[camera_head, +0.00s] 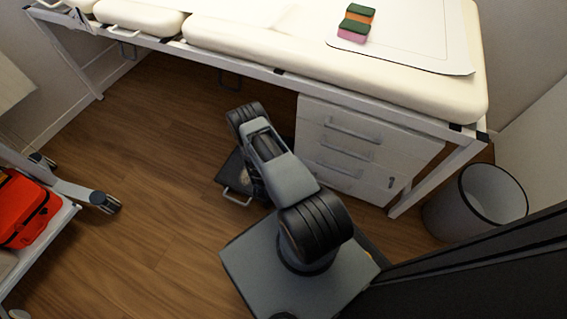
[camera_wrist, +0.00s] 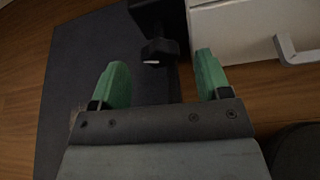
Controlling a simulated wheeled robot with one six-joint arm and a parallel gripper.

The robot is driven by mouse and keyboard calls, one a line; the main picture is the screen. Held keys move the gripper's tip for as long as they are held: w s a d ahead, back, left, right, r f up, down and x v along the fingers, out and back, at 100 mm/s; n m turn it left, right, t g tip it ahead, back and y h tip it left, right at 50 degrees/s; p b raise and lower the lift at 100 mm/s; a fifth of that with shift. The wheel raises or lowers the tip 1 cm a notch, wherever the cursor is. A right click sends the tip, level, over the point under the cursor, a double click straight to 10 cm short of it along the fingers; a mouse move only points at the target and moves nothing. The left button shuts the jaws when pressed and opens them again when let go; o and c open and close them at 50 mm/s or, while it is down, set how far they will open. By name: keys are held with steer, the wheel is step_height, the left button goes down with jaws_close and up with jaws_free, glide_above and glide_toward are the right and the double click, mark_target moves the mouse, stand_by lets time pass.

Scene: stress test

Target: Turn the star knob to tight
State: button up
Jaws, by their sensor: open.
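The star knob (camera_wrist: 159,48) is black and shows in the wrist view, just below a dark block (camera_wrist: 158,12). A small white mark is on its near edge. My gripper (camera_wrist: 161,66) has two green fingers spread wide apart, with nothing between their pads. The knob lies ahead of the gap between the fingertips, roughly centred, and no touch is visible. I cannot tell the remaining distance in depth. In the head view the knob and my fingers are hidden behind my arm.
A white drawer cabinet (camera_head: 368,150) with bar handles stands close on the right, under a padded couch (camera_head: 330,62). A dark flat platform (camera_head: 233,172) is on the floor by my arm. A bin (camera_head: 490,205) stands at right, a cart with a red bag (camera_head: 28,212) at left.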

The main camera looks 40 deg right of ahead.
steer(key=shift+b+x, duration=0.35)
steer(key=shift+x, duration=1.1)
steer(key=c, duration=0.9)
